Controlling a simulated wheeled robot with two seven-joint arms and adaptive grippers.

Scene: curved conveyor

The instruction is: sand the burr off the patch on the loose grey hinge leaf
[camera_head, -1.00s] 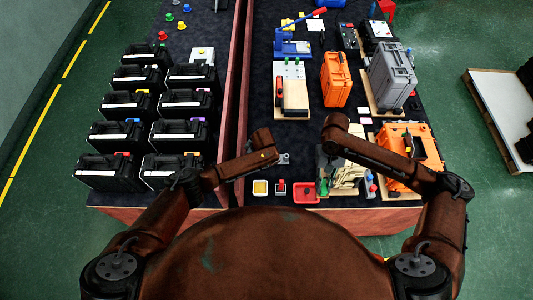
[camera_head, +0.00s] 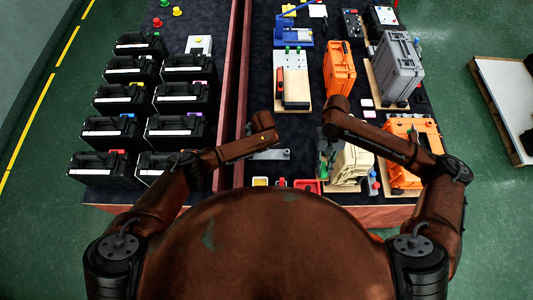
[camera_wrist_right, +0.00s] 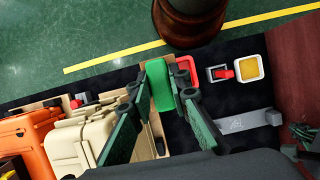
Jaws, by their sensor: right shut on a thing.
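The grey hinge leaf (camera_head: 270,155) lies flat on the dark surface in front of my left arm. My right gripper (camera_wrist_right: 161,98) is shut on a green block (camera_wrist_right: 160,84), apart from the leaf. In the head view my right gripper (camera_head: 328,148) is partly hidden under its arm, with the green block (camera_head: 323,169) just below. My left gripper is mostly hidden under its arm; only dark parts (camera_wrist_right: 303,136) show at the wrist view's right edge.
A red tray (camera_wrist_right: 187,66), a small red-topped block (camera_wrist_right: 221,73) and a yellow-filled tray (camera_wrist_right: 248,67) stand near the front edge. A beige case (camera_head: 352,166) and an orange case (camera_head: 408,172) crowd the right. Several black cases (camera_head: 115,134) stand left of the divider.

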